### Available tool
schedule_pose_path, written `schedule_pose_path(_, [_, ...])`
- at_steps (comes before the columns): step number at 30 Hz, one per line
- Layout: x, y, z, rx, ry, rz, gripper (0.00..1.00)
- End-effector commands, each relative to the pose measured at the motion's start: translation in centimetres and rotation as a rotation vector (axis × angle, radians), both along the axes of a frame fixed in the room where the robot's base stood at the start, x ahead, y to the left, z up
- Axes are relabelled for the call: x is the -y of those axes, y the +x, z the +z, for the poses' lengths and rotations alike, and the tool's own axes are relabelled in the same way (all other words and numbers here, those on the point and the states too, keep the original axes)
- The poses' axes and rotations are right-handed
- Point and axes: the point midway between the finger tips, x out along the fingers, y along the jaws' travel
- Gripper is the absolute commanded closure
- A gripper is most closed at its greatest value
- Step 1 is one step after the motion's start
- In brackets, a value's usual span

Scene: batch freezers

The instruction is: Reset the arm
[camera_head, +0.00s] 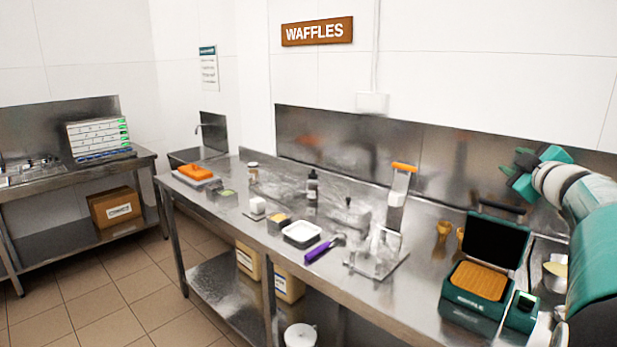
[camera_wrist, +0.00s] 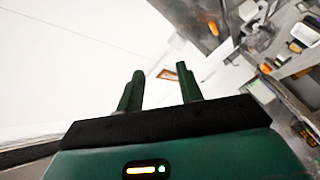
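My gripper (camera_head: 524,172) is at the upper right in the head view, raised above the steel counter (camera_head: 395,300) near the open waffle maker. It points left and touches nothing. My arm comes in from the right edge of the head view, bent, with white and green links.
An open green waffle maker (camera_head: 478,281) with a waffle stands below my arm. A bowl (camera_head: 555,272) is beside it. A purple-handled scoop (camera_head: 323,248), a white tray (camera_head: 301,235) and an orange-topped dispenser (camera_head: 400,183) stand farther left. The air around my gripper looks free.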

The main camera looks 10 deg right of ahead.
Motion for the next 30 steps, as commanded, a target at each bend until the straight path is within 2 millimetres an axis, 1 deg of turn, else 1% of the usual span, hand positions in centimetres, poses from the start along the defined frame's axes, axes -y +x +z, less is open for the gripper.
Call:
schedule_pose_path(1, [-2.3, -0.3, 1.0, 0.047, 0.054, -0.044, 0.64])
schedule_pose_path(2, [-3.3, -0.5, 1.2, 0.067, 0.089, -0.074, 0.64])
schedule_pose_path(3, [-4.7, -0.9, 1.2, 0.084, 0.140, -0.114, 0.64])
schedule_pose_path(5, [-7.0, -1.8, 0.7, 0.092, 0.223, -0.170, 0.64])
schedule_pose_path(7, [-9.9, -3.0, -0.7, 0.074, 0.327, -0.226, 0.64])
schedule_pose_path(8, [-11.2, -3.6, -1.6, 0.058, 0.371, -0.247, 0.64])
schedule_pose_path(9, [-13.2, -4.4, -2.8, 0.028, 0.432, -0.271, 0.64])
schedule_pose_path(11, [-16.3, -6.0, -5.1, -0.033, 0.519, -0.302, 0.64])
schedule_pose_path(12, [-18.3, -7.0, -6.8, -0.082, 0.572, -0.318, 0.64])
schedule_pose_path(14, [-21.2, -8.7, -9.2, -0.160, 0.641, -0.334, 0.64])
schedule_pose_path(15, [-23.1, -9.9, -10.8, -0.215, 0.682, -0.340, 0.64])
schedule_pose_path(17, [-26.0, -11.8, -13.0, -0.299, 0.735, -0.345, 0.64])
schedule_pose_path(18, [-27.9, -13.2, -14.5, -0.359, 0.767, -0.344, 0.64])
schedule_pose_path(20, [-30.7, -15.3, -16.8, -0.452, 0.810, -0.340, 0.64])
schedule_pose_path(21, [-32.5, -16.8, -18.2, -0.515, 0.833, -0.336, 0.64])
schedule_pose_path(24, [-36.3, -20.3, -21.2, -0.659, 0.880, -0.319, 0.64])
schedule_pose_path(25, [-37.1, -21.2, -21.9, -0.694, 0.890, -0.315, 0.64])
schedule_pose_path(27, [-38.8, -23.0, -23.2, -0.765, 0.905, -0.304, 0.64])
schedule_pose_path(30, [-40.1, -24.4, -24.2, -0.822, 0.918, -0.297, 0.64])
